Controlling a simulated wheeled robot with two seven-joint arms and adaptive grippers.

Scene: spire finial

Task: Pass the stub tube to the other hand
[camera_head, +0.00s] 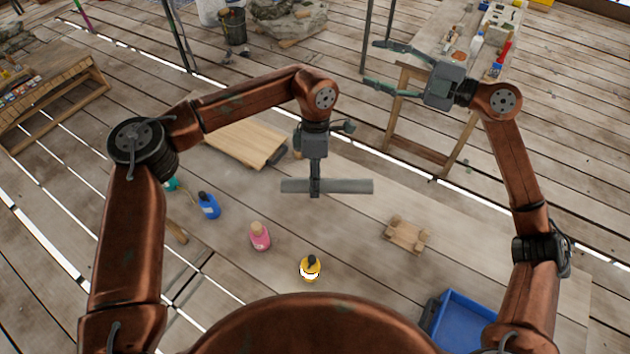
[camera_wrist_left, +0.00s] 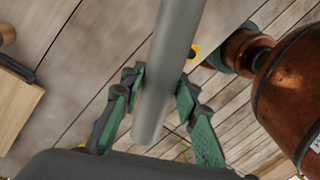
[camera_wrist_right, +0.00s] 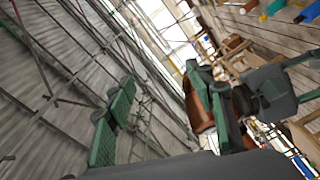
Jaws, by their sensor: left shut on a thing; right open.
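The stub tube (camera_head: 345,186) is a plain grey cylinder, held level above the table in the head view. My left gripper (camera_head: 316,188) points down and is shut on the tube left of its middle, so the longer free end extends to the right. In the left wrist view the tube (camera_wrist_left: 172,60) runs between the green-padded fingers of my left gripper (camera_wrist_left: 160,95). My right gripper (camera_head: 385,68) is open and empty, up at the right, its fingers pointing left, well apart from the tube. Its open fingers also show in the right wrist view (camera_wrist_right: 155,90).
On the table (camera_head: 340,240) stand blue (camera_head: 208,207), pink (camera_head: 260,238) and yellow (camera_head: 310,268) bottles. A wooden cradle (camera_head: 407,235) and a blue bin (camera_head: 462,325) are at the right, a wooden board (camera_head: 240,143) at the back left. A side bench (camera_head: 440,45) lies behind my right gripper.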

